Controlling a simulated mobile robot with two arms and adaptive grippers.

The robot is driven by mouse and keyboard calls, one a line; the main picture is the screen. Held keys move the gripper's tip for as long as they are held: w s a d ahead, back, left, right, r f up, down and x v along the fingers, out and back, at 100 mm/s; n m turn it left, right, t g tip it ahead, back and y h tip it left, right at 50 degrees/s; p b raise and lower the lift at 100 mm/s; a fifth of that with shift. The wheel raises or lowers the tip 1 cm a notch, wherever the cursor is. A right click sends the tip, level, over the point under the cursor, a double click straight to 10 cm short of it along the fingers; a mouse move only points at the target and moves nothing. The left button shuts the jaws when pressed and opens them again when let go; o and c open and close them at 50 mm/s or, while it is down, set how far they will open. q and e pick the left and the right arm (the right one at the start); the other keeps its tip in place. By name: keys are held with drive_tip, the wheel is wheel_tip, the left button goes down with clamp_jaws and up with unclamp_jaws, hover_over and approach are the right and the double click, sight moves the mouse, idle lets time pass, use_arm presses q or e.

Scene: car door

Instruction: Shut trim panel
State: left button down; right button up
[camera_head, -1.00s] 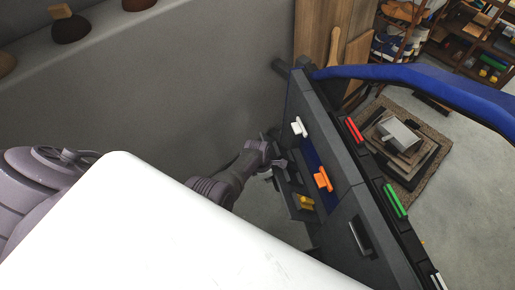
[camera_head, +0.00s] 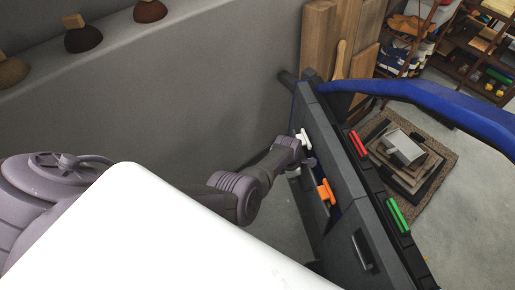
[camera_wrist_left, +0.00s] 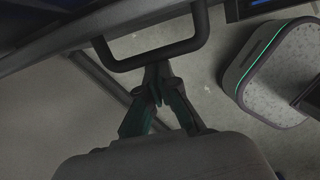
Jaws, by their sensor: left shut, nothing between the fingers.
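The dark grey car door (camera_head: 340,190) stands on the right in the head view. The trim panel (camera_head: 310,208) is a dark flap low on its near face, partly hidden by my arm and seen almost edge-on. How far it stands open is hard to tell. My left gripper (camera_head: 307,163) is by the door face, between the white handle (camera_head: 304,139) and the orange handle (camera_head: 325,192). In the left wrist view its fingers (camera_wrist_left: 157,85) are together and empty, close to a dark U-shaped handle (camera_wrist_left: 155,59); contact is unclear. My right gripper is out of view.
A blue door frame bar (camera_head: 420,92) arches to the right. Red (camera_head: 358,143) and green (camera_head: 397,215) handles sit on the door's top edge. A grey wall (camera_head: 200,100) with a ledge lies to the left. A rounded grey box (camera_wrist_left: 275,70) shows in the left wrist view.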

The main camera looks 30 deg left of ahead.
use_arm(q)
drive_tip(key=shift+w+d+r, duration=0.2)
drive_tip(key=shift+w+d, duration=0.1)
drive_tip(key=shift+d, duration=0.05)
idle(0.5)
